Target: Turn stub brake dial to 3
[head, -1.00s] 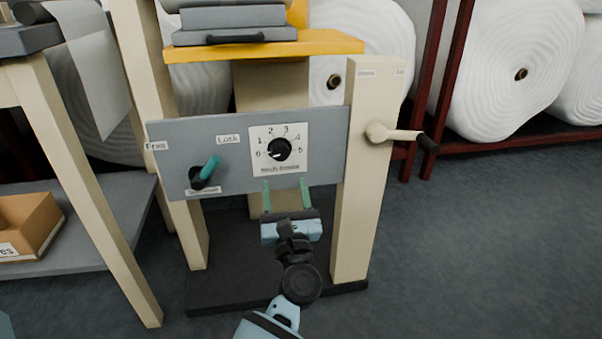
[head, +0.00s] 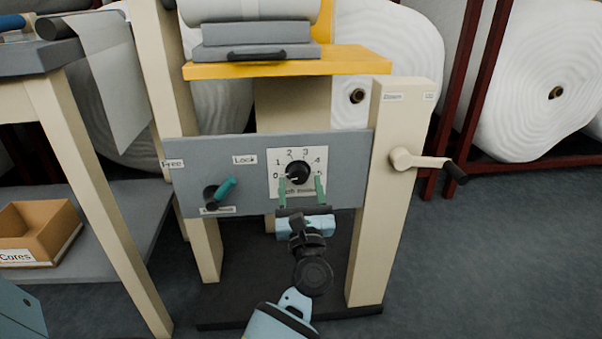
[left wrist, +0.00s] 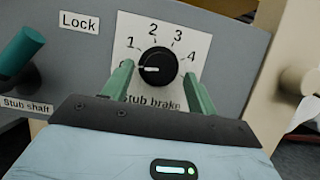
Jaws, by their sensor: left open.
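The stub brake dial (head: 298,172) is a round black knob on a white plate (head: 274,157) numbered 0 to 5, fixed to a grey panel (head: 350,150). In the left wrist view the dial (left wrist: 158,66) has its white pointer line turned left, toward the 0. My left gripper (head: 301,190) has green fingers spread apart. They reach up at the lower left and lower right of the dial, with nothing between them that I can see gripped. In the left wrist view the left gripper's fingers (left wrist: 158,88) flank the dial's lower part; contact is not visible. My right gripper is not in view.
A teal-handled stub shaft lever (head: 221,190) sits left of the dial, below Free and Lock labels. A crank handle (head: 430,162) sticks out from the right post (head: 388,210). A yellow shelf (head: 350,60) is above. A cores box (head: 38,230) stands at left.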

